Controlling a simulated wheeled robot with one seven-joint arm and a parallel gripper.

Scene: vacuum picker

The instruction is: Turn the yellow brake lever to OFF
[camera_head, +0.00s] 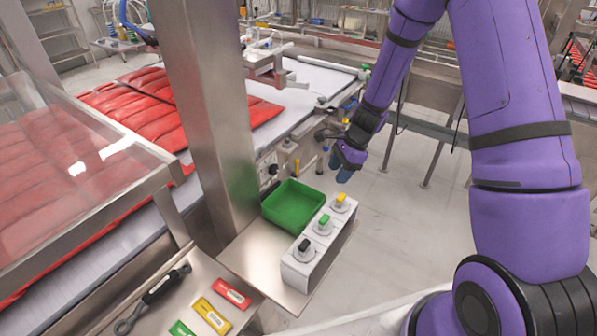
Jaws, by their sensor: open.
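A white control box (320,250) holds three rotary knobs in a row: black (305,247), green (323,223) and yellow (341,201). A thin yellow lever (308,165) stands upright on the side of the conveyor, left of my gripper. I cannot tell which yellow part is the brake lever, and no OFF mark is readable. My gripper (343,175) is open and points down, above and behind the yellow knob. It appears apart from both yellow parts, and nothing shows between its fingers.
A green tray (292,204) sits left of the control box on a steel shelf. A steel post (208,120) stands left of it. Red, yellow and green tags and a black-handled tool (160,288) lie in front. Floor right of the box is clear.

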